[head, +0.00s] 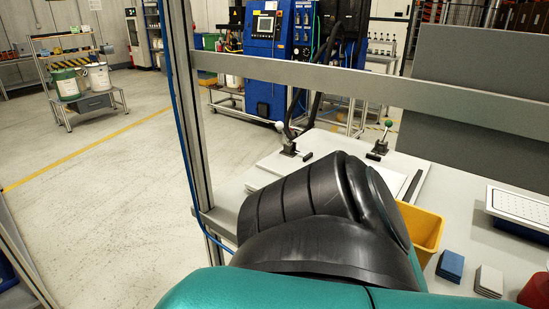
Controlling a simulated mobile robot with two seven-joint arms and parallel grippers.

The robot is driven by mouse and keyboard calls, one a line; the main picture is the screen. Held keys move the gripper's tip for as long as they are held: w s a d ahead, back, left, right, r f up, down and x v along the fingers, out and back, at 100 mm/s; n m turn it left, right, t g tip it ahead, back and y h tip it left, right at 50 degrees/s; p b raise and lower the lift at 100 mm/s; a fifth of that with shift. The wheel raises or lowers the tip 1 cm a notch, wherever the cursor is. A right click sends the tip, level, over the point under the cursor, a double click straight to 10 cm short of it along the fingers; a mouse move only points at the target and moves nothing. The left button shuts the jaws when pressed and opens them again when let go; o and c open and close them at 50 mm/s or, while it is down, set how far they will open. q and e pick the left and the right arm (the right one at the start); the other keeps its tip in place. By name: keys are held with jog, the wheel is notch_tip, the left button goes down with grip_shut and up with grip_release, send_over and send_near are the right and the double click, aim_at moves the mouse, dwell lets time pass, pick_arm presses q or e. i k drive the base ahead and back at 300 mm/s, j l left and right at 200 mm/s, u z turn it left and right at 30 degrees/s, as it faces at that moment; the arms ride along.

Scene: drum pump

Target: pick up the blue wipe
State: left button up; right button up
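The blue wipe (450,266) lies on the light work table (464,215) at the lower right of the head view. It looks like a small folded pad or a short stack, and nothing covers it. Neither of my grippers shows in this view. A large black and teal part of my own arm fills the lower middle and hides part of the table. The blue wipe lies to the right of it, apart from it.
A grey-white pad (489,281) lies right of the blue wipe, with a red object (536,291) beyond it. A yellow bin (423,228) stands behind. A white perforated tray (518,205) is at the right. Two toggle clamps stand farther back. A metal frame post (184,110) rises at the left.

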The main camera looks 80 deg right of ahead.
aim_at(451, 266)
jog(key=z, duration=1.5)
